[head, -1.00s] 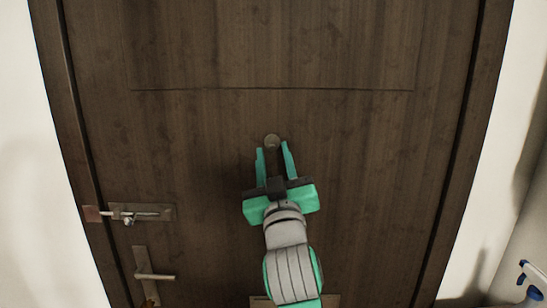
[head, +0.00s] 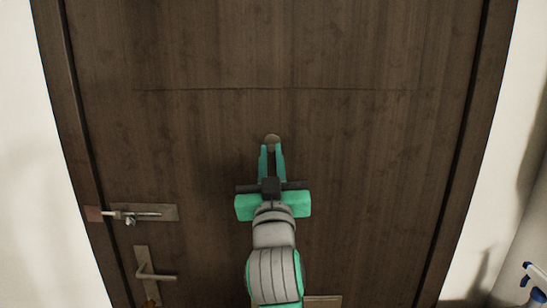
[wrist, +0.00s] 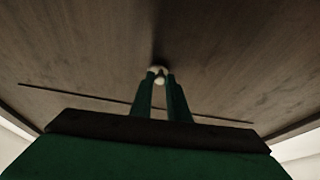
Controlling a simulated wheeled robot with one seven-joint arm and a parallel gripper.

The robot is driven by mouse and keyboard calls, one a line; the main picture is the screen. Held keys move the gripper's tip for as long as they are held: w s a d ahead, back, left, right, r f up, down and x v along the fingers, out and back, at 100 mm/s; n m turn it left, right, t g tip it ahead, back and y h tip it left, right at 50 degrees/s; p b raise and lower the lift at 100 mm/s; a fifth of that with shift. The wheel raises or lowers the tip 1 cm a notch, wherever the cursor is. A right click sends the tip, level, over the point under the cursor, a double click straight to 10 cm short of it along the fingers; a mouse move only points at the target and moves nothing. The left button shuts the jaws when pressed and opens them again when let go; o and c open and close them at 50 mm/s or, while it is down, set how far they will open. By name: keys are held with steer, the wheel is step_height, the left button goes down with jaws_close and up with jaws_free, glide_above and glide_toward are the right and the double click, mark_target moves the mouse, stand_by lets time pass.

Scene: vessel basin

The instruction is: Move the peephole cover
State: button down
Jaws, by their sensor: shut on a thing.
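The peephole cover (head: 272,140) is a small round metal disc on the dark wooden door (head: 340,150), near the middle of the head view. My gripper (head: 272,148) points up at it, with its two green fingers close together and their tips at the cover's lower part. In the wrist view the fingertips of my gripper (wrist: 160,80) are closed on the small pale cover (wrist: 157,72). The fingers hide part of it. Whatever lies behind the cover cannot be seen.
A slide bolt (head: 140,213) and a lever handle (head: 155,275) are on the door's left side. A metal plate (head: 323,300) shows low on the door. A blue and white spray bottle (head: 535,280) stands at the lower right. The door around the cover is clear.

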steer(key=m+h, duration=0.1)
steer(key=m, duration=0.2)
steer(key=a+m+h, duration=0.1)
steer(key=m+h, duration=0.1)
steer(key=m, duration=0.1)
steer(key=a+r+m+h, duration=0.1)
steer(key=m+h, duration=0.1)
steer(key=m, duration=0.1)
steer(key=shift+s+a+g, duration=0.1)
steer(key=shift+a+g, duration=0.1)
steer(key=shift+g, duration=0.2)
steer(key=m, duration=0.1)
steer(key=m+h, duration=0.1)
steer(key=m, duration=0.1)
steer(key=a+r+m+g, duration=0.1)
steer(key=m, duration=0.1)
steer(key=shift+h, duration=0.3)
steer(key=shift+a+r+m+g+h, duration=0.1)
steer(key=shift+r+m+g+h, duration=0.25)
steer(key=shift+m, duration=0.55)
steer(key=shift+a+r+m+g+h, duration=0.1)
steer(key=shift+r+m+g+h, duration=0.25)
steer(key=shift+m, duration=0.55)
steer(key=shift+d+f, duration=0.1)
steer(key=c, duration=1.7)
jaws_free()
steer(key=shift+f, duration=0.1)
